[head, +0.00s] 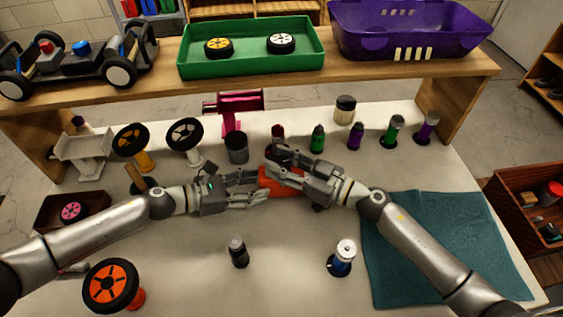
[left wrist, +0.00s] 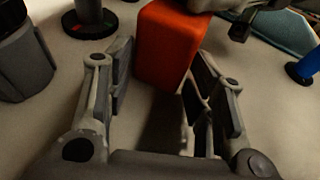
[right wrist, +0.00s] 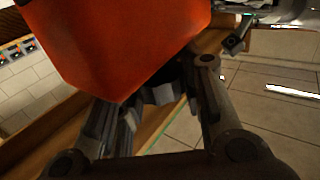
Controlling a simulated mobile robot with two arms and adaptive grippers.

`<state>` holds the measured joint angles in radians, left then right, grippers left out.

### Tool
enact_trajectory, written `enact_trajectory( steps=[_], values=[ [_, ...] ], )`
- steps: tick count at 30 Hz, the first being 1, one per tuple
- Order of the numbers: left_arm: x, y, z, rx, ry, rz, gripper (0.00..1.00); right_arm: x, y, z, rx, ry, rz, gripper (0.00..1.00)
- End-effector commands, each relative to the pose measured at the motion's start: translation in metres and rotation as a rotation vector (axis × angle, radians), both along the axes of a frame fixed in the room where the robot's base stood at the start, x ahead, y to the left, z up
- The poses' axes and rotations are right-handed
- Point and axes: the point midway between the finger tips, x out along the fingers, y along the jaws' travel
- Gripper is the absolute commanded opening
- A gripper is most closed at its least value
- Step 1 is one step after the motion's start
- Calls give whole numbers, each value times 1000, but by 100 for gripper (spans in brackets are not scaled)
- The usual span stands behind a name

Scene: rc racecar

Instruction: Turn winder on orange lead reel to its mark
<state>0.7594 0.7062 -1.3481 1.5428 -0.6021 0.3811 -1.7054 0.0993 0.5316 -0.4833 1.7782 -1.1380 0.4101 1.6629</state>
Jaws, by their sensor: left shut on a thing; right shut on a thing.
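The orange lead reel (head: 281,183) shows as an orange block between my two grippers at mid-table. My left gripper (head: 262,184) is shut on it from the left. In the left wrist view the reel's orange body (left wrist: 165,48) stands between the fingers. My right gripper (head: 276,162) is at the top of the reel and covers part of it. In the right wrist view the orange body (right wrist: 110,40) fills the upper left, and a dark part, apparently the winder (right wrist: 160,93), sits between the fingers. The mark is not visible.
Several small bottles, including a green one (head: 317,139), stand behind the grippers. A dark bottle (head: 238,252) and a blue-white spool (head: 341,258) stand in front. A teal mat (head: 440,240) lies at right. An orange wheel (head: 111,286) is front left.

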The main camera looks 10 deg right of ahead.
Motion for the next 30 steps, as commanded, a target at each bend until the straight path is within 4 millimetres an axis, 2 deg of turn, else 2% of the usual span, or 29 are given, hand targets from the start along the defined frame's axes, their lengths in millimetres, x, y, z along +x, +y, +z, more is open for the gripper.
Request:
enact_trajectory(
  steps=[12,28,29,30],
  values=[
    [-1,-1,0,-2,3,-1,28,-1,1,1,2,-1,-146,11],
    [0,-1,0,0,1,-1,28,-2,1,0,2,2,-166,11],
    [0,-1,0,0,1,-1,28,-2,1,0,2,2,-166,36],
    [0,-1,0,-1,1,-1,28,-2,1,0,2,2,-166,41]
  ],
)
